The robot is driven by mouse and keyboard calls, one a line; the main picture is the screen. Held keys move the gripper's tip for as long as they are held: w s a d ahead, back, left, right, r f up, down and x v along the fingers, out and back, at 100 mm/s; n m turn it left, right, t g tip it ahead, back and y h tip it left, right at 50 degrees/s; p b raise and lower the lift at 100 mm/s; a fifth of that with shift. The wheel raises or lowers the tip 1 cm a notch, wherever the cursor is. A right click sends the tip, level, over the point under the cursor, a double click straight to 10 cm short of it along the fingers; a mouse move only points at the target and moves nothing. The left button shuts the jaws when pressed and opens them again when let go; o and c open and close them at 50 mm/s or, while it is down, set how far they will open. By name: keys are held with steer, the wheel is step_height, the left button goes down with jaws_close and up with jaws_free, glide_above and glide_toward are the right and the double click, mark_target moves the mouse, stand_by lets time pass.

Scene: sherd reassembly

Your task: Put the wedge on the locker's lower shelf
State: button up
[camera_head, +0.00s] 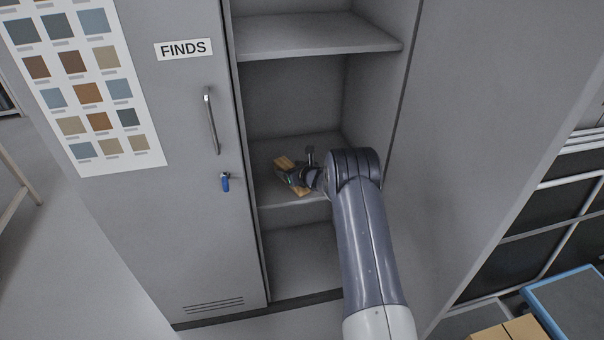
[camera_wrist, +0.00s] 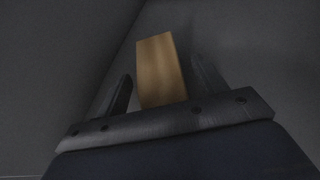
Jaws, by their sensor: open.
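The wedge (camera_head: 284,162) is a light wooden block on the lower shelf (camera_head: 280,196) of the grey locker. In the head view my gripper (camera_head: 291,175) is inside the locker at that shelf, right at the wedge and partly covering it. In the wrist view the wedge (camera_wrist: 160,68) stands out between the two dark fingers of my gripper (camera_wrist: 162,88). The fingers are apart, with a gap visible on the left side of the wedge.
An upper shelf (camera_head: 315,36) is above my arm. The locker door (camera_head: 190,120), with a FINDS label, a handle and a blue key tag, is left of the opening. The locker's right side wall stands close to my arm. A blue-edged tray (camera_head: 570,300) is at lower right.

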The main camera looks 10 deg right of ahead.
steer(key=b+v, duration=0.1)
steer(key=v, duration=1)
